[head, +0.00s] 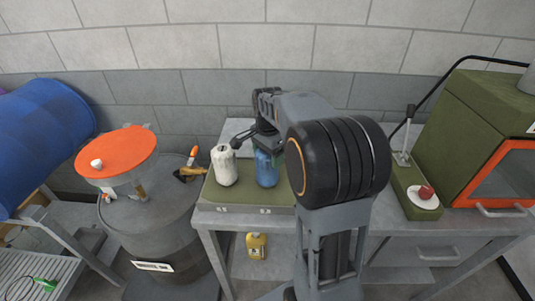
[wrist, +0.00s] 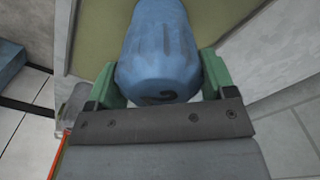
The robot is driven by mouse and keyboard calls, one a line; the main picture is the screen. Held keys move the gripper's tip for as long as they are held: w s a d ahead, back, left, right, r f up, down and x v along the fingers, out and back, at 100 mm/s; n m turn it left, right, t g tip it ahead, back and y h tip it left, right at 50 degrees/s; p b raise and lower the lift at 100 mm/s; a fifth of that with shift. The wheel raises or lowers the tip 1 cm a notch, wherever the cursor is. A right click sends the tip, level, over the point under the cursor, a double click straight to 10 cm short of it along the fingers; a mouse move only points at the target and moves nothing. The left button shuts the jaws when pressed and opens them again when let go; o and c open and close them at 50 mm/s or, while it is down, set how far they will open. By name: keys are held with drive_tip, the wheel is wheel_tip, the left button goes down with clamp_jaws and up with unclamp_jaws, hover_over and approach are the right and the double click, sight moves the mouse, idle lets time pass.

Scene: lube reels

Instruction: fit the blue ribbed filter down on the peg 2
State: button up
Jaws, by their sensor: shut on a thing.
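The blue ribbed filter (head: 266,168) stands upright over the green board (head: 245,206) on the bench, to the right of a white filter (head: 224,166). My gripper (head: 266,143) is at its top and shut on it. In the wrist view the blue filter (wrist: 158,50) lies between the two green fingers of my gripper (wrist: 160,78), with a dark mark on its near end. Peg 2 does not show in either view. I cannot tell whether the filter's bottom touches the board.
A drum (head: 155,230) with an orange disc (head: 117,153) above it stands at the left. A green cabinet (head: 455,125) with an orange-framed door and a lever unit (head: 408,185) with a red knob are at the right. A yellow bottle (head: 256,246) is below the bench.

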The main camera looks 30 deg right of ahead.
drive_tip(key=o, duration=1.3)
wheel_tip(320, 180, up, 14)
drive_tip(key=shift+f+p, duration=0.1)
drive_tip(key=shift+p, duration=0.2)
